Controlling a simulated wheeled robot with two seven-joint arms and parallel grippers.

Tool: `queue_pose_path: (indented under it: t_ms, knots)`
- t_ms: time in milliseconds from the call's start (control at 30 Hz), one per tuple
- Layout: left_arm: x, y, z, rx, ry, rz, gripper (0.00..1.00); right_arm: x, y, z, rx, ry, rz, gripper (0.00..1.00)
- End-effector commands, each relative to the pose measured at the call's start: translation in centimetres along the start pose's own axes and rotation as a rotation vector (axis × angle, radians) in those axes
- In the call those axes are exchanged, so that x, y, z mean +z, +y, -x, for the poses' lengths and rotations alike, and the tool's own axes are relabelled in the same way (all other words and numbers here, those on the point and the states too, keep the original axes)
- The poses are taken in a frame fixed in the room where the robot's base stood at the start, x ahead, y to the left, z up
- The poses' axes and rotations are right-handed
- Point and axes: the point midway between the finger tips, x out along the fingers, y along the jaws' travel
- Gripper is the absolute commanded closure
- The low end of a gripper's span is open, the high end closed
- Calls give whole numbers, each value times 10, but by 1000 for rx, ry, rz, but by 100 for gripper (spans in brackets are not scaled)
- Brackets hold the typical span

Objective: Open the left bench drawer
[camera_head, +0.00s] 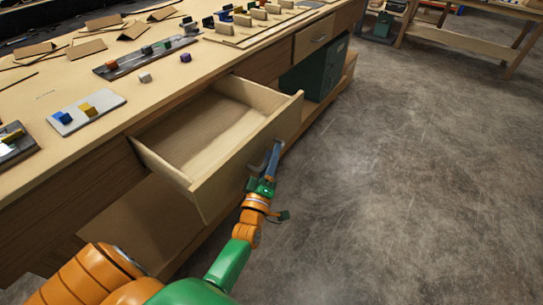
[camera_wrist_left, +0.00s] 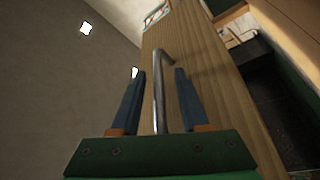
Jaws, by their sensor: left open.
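The left bench drawer (camera_head: 218,192) stands pulled well out of the wooden bench (camera_head: 120,70), and its inside is bare. My left gripper (camera_head: 271,158) is at the outer face of the drawer front. In the left wrist view its two blue fingers stand open, one on each side of the metal bar handle (camera_wrist_left: 158,95). The handle runs between the fingers with gaps on both sides. The drawer front (camera_wrist_left: 205,75) fills the middle of that view behind the handle. My right gripper is not in view.
A closed drawer (camera_head: 314,37) is farther along the bench, with a dark green box (camera_head: 318,72) on the shelf below. Small blocks, plates and boards lie on the bench top. The grey floor (camera_head: 410,170) to the right is clear. Another table (camera_head: 470,42) stands at the back right.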

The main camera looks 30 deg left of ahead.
Motion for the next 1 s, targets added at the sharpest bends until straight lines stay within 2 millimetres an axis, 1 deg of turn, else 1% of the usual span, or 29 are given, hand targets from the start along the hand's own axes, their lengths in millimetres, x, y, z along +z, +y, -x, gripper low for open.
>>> queue_pose_path:
  t_ms: [67,200,333,467,833,867,933,967,1000]
  knots:
    - [1,-1,10,-2,-2,0,55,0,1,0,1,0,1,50]
    - [1,-2,42,-5,-2,1,55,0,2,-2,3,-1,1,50]
    - [1,-2,63,-3,-2,1,55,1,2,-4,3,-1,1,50]
    - [0,-1,70,-2,0,1,55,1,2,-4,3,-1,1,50]
    - [1,-1,70,-4,-4,-2,55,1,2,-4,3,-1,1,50]
    - [4,-3,71,-12,-17,-11,55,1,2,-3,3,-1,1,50]
    - [23,-18,78,-58,-96,-65,55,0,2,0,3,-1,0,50]
    - [38,-28,85,-93,-157,-107,55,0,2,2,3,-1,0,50]
    - [61,-48,100,-149,-264,-181,55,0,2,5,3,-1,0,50]
